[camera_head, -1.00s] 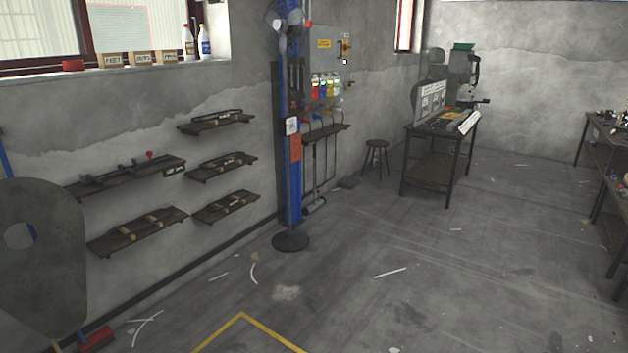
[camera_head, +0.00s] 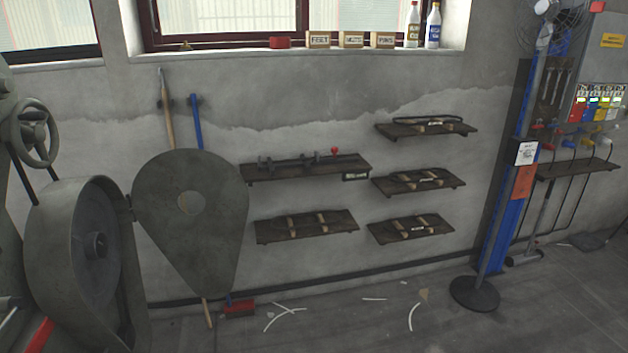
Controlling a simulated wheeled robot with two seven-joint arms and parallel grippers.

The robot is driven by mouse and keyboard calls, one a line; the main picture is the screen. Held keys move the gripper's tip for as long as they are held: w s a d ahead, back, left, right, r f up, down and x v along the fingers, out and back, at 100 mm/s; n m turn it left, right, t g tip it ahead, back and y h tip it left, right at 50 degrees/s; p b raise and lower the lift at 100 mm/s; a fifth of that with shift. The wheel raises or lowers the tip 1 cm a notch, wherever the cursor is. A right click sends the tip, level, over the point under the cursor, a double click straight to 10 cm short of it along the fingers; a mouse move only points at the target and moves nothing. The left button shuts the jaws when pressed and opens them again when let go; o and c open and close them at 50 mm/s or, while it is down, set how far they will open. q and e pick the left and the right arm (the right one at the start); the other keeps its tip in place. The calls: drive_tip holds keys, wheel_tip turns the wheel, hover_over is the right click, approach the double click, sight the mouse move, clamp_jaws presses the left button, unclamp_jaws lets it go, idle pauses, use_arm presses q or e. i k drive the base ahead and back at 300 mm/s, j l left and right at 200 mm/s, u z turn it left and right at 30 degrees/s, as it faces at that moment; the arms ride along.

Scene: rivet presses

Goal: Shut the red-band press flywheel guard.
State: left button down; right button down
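A grey teardrop-shaped guard cover (camera_head: 192,235) with a round hole stands swung open to the right of its housing. It joins the guard housing (camera_head: 75,290) at a hinge on the housing's right edge. Inside the open housing a dark flywheel with a hub (camera_head: 96,246) shows. The press body is mostly cut off at the left edge, with a handwheel (camera_head: 35,132) above. A red piece (camera_head: 38,338) shows at the lower left; I cannot tell whether it is the press's red band. Neither of my grippers is in view.
Wall shelves with tools (camera_head: 305,168) hang right of the cover. Long-handled tools lean on the wall behind it, one with a red head (camera_head: 240,309). A pedestal fan base (camera_head: 474,293) stands at right. White scraps litter the floor, otherwise clear there.

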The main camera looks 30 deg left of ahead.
sight(204, 247)
drive_tip(key=i+j+u, duration=0.15)
drive_tip(key=i+u, duration=0.65)
drive_tip(key=u, duration=0.15)
drive_tip(key=i+l+u, duration=0.2)
drive_tip(key=i+u, duration=0.25)
drive_tip(key=i+l+u, duration=0.3)
drive_tip(key=u, duration=0.15)
drive_tip(key=i, duration=0.05)
